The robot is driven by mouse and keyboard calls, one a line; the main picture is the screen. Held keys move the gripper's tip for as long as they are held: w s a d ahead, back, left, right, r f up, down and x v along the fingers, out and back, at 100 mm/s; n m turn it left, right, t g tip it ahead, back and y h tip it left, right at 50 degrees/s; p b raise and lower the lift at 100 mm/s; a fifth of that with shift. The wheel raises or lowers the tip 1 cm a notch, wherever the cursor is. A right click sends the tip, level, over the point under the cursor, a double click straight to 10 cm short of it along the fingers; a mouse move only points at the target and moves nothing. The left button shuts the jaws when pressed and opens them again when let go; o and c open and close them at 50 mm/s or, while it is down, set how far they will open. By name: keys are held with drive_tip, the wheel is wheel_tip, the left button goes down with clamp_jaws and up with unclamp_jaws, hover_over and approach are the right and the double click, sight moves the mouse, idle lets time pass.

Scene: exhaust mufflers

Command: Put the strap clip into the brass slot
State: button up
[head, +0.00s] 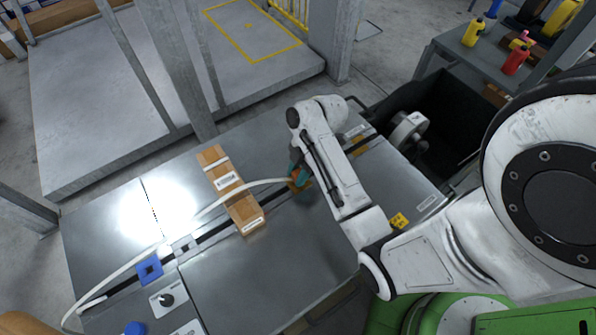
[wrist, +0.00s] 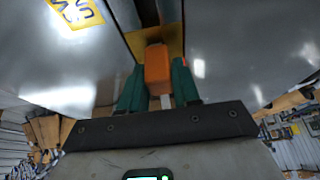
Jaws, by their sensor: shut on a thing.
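The strap clip is a small orange block (wrist: 157,68), held between the two teal fingers of my gripper (wrist: 156,82) in the wrist view. In the head view my gripper (head: 298,174) is low over the grey table, right of the cardboard box. A pale strap (head: 258,183) runs across the box to the clip. The brass slot (wrist: 136,44) shows as a brass plate just behind the clip in the wrist view. The clip and fingers cover its opening, so I cannot tell whether the clip touches or enters it.
The cardboard box (head: 228,188) lies across the dark channel of the table (head: 240,290). A blue block (head: 149,269) and a knob panel (head: 166,300) are at the left. A yellow label (head: 399,220) is at the right. A metal post (head: 178,70) stands behind.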

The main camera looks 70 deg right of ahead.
drive_tip(key=shift+f, duration=0.15)
drive_tip(key=o, duration=1)
drive_tip(key=shift+o, duration=0.2)
drive_tip(key=p+v, duration=0.6)
drive_tip(key=v, duration=0.4)
drive_tip(key=shift+r, duration=0.4)
